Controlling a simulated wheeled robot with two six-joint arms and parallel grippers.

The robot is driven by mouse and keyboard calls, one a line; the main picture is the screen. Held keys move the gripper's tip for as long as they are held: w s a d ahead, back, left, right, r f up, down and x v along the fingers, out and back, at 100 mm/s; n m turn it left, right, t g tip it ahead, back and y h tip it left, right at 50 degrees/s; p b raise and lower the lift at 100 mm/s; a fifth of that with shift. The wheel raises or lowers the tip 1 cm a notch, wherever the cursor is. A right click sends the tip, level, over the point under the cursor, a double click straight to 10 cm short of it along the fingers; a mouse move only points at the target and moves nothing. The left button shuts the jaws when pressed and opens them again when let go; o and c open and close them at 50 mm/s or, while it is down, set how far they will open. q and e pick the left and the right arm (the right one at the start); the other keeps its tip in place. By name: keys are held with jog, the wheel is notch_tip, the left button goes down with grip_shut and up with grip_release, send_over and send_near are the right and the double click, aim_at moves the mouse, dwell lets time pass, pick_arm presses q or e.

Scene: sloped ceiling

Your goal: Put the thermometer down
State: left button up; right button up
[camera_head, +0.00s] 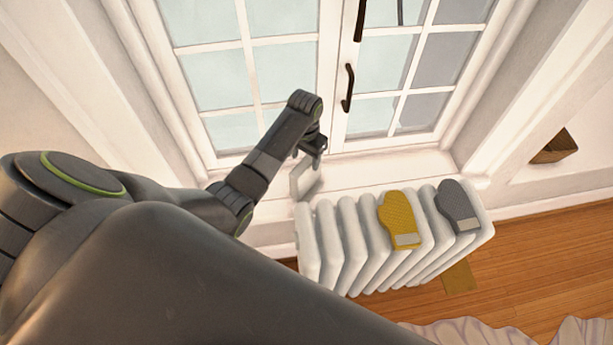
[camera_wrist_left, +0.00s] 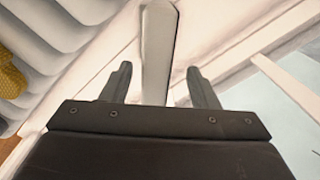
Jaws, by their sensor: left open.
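The thermometer seems to be the slim pale grey-white piece (camera_head: 304,178) by the window sill, at the left end of the radiator. In the left wrist view it is a long pale bar (camera_wrist_left: 158,45) running up from between my fingers. Its face and markings do not show. My left gripper (camera_head: 313,147) is just above it in the head view. In the wrist view the left gripper's fingers (camera_wrist_left: 155,80) are open, one on each side of the bar, with gaps visible. My right gripper is not in view.
A white ribbed radiator (camera_head: 342,240) stands below the sill. A yellow mitt (camera_head: 398,215) and a grey mitt (camera_head: 457,203) lie on it. The window (camera_head: 250,75) with a dark handle (camera_head: 348,88) is behind my arm. The sill (camera_head: 390,167) is clear to the right.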

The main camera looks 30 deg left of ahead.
pick_arm(q)
jog(key=shift+d+f, duration=0.2)
jog(key=shift+f, duration=2.6)
jog(key=shift+c, duration=0.2)
grip_shut()
notch_tip(320, 180, up, 10)
jog(key=shift+f+p, duration=0.1)
jog(key=shift+p, duration=0.25)
jog(key=shift+s, duration=0.1)
